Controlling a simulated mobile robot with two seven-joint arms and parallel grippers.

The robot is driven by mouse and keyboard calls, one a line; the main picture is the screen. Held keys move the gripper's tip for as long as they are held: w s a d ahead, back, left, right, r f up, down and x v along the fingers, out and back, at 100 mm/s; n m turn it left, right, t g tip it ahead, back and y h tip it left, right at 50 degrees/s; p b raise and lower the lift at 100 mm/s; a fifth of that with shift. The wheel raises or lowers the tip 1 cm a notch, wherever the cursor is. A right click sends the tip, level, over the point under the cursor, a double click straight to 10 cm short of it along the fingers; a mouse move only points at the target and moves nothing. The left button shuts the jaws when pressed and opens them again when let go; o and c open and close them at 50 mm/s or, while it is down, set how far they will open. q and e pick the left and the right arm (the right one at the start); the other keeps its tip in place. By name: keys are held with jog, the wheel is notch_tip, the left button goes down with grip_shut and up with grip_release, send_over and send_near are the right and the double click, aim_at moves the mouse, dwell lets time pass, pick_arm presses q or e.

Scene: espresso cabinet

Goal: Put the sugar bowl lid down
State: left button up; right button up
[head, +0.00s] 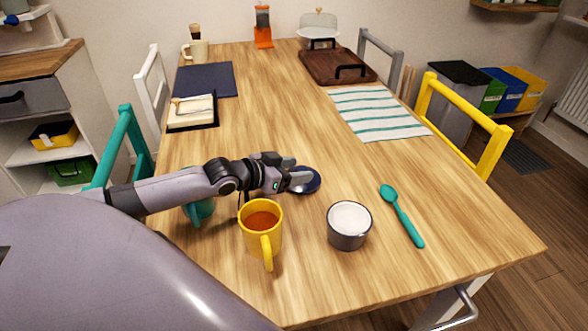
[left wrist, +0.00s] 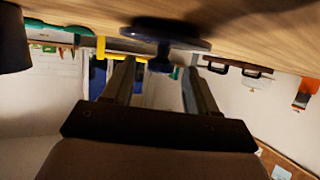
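The dark blue sugar bowl lid (head: 311,184) is at the middle of the wooden table. In the left wrist view, which is upside down, the lid (left wrist: 165,35) appears to lie flat on the table, knob upward. My left gripper (head: 298,179) is at the lid, partly covering it from the left. In the left wrist view its fingers (left wrist: 158,66) are spread, with the knob between or just beyond the fingertips and a gap on each side. The open sugar bowl (head: 347,240), dark outside with white contents, stands to the front right. My right gripper is not in view.
A yellow mug (head: 262,240) of brown drink stands close in front of my left forearm. A teal thing (head: 200,211) is partly hidden behind the forearm. A teal spoon (head: 402,216) lies right of the bowl. The table's middle beyond the lid is clear up to the striped cloth (head: 378,113).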

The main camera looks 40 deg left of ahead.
pick_arm(q)
jog(key=shift+r, duration=0.25)
jog(key=shift+s+a+r, duration=0.1)
jog(key=shift+s+a, duration=0.15)
jog(key=shift+s, duration=0.3)
jog(key=shift+p+v, duration=0.9)
jog(key=shift+v, duration=2.25)
jog(key=shift+w+r, duration=0.1)
